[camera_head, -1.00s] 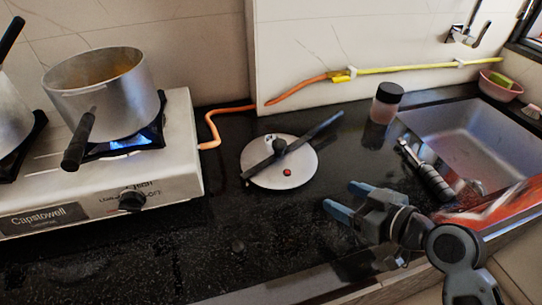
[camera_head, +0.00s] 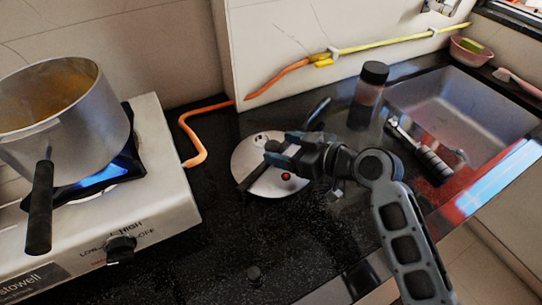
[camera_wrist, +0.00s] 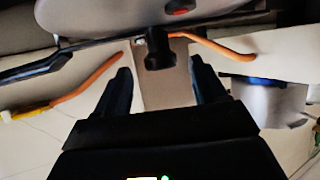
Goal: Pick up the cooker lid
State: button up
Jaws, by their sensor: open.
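The cooker lid (camera_head: 246,160) is a round, pale metal disc with a long black bar handle and a small red button. It lies on the black counter to the right of the stove. My gripper (camera_head: 281,148) is over the lid and covers much of its middle and right side. In the wrist view the two dark fingers of my gripper (camera_wrist: 160,66) are apart. A black knob (camera_wrist: 158,50) of the lid shows between the fingertips, with a gap on each side. The lid's edge and handle bar run across the top of that view.
A pot (camera_head: 60,105) stands over a lit blue flame on the white stove (camera_head: 165,190) at left. A dark-lidded jar (camera_head: 368,95) stands behind and right of the lid, near the sink (camera_head: 460,100). An orange hose (camera_head: 190,135) runs behind. The front counter is mostly clear.

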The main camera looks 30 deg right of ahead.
aim_at(273, 145)
jog(key=shift+p+x, duration=0.3)
jog(key=shift+x, duration=1.55)
jog(key=shift+a+r, duration=0.1)
jog(key=shift+r, duration=0.05)
jog(key=shift+c, duration=0.4)
grip_shut()
jog(key=shift+r, duration=0.1)
